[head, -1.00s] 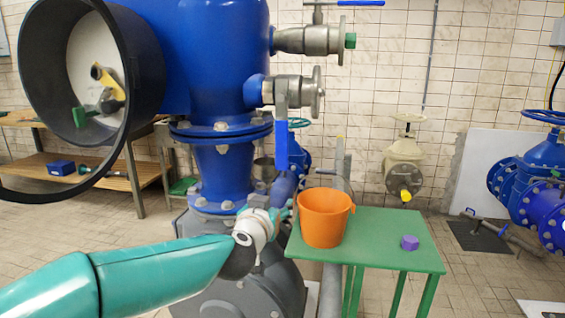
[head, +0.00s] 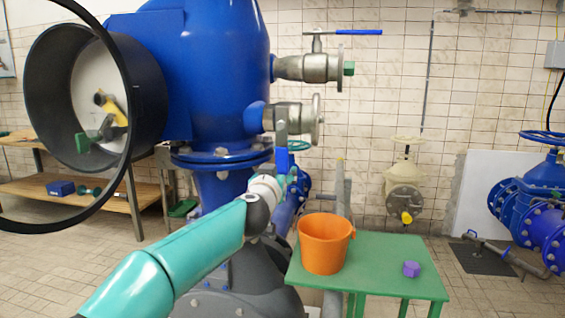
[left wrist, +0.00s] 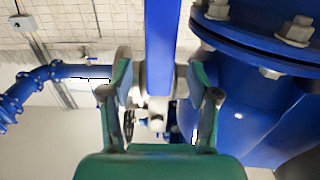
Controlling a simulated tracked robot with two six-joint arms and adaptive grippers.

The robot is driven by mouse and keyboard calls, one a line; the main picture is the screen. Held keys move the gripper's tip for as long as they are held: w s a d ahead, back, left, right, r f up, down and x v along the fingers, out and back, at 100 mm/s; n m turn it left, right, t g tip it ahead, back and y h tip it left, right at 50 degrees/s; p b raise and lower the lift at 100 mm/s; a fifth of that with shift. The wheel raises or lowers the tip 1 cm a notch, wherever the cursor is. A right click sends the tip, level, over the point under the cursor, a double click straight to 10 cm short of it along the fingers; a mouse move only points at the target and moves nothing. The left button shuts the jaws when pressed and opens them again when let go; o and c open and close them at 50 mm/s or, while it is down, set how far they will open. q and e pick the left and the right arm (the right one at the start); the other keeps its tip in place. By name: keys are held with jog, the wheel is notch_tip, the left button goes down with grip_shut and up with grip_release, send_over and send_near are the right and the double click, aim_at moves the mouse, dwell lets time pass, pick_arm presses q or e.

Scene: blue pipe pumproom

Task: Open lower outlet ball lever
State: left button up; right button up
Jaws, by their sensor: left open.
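The lower outlet valve (head: 290,117) is a grey metal ball valve on the blue vessel's right side. Its lever hangs down, with a blue handle (head: 282,158) whose lower part is hidden behind my left gripper (head: 289,176). In the left wrist view the blue handle (left wrist: 162,45) runs between the two green fingers of the gripper (left wrist: 160,78). The fingers are apart, with a gap visible on each side of the handle. My right gripper is not in view.
An upper outlet valve (head: 318,67) with a horizontal blue lever (head: 358,32) is above. An orange bucket (head: 324,243) and a purple piece (head: 411,269) are on a green table (head: 375,262) at lower right. The blue vessel (head: 215,75) stands close on the left.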

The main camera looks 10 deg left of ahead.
aim_at(281, 169)
pick_arm(q)
jog(key=w, duration=0.1)
jog(key=w+p, duration=0.1)
jog(key=shift+w+r, duration=0.2)
jog(key=shift+w, duration=0.15)
jog(key=shift+w+f+p, duration=0.2)
jog(key=shift+w+p, duration=0.35)
jog(key=shift+w, duration=0.2)
grip_shut()
